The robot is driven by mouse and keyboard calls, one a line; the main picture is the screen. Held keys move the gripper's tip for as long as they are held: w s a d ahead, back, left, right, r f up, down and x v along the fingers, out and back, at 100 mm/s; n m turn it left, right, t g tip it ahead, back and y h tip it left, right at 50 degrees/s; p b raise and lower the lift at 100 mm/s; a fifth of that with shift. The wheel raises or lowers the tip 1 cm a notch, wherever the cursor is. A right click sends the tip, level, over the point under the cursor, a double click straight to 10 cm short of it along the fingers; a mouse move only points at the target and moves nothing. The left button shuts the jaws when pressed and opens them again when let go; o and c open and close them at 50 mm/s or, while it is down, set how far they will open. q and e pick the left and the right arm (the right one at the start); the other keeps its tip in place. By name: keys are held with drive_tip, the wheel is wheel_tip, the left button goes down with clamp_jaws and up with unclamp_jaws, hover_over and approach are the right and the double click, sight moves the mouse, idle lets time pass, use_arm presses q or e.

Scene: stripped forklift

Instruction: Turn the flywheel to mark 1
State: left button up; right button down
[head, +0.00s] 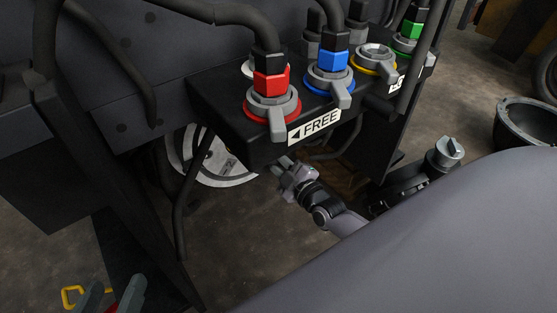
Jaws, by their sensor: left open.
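The flywheel (238,180) is a pale metal disc low behind the black connector panel, with a mark that looks like a 2 on its face. Its upper part is hidden by the panel and its left side by dark frame parts and a hose. My left gripper (285,168) is open just to the right of the flywheel, below the panel. I cannot tell whether its fingers touch the rim. I see nothing held in it. My right gripper is not in view.
A large grey curved surface (430,240) fills the lower right. A yellow hook (71,297) is at lower left.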

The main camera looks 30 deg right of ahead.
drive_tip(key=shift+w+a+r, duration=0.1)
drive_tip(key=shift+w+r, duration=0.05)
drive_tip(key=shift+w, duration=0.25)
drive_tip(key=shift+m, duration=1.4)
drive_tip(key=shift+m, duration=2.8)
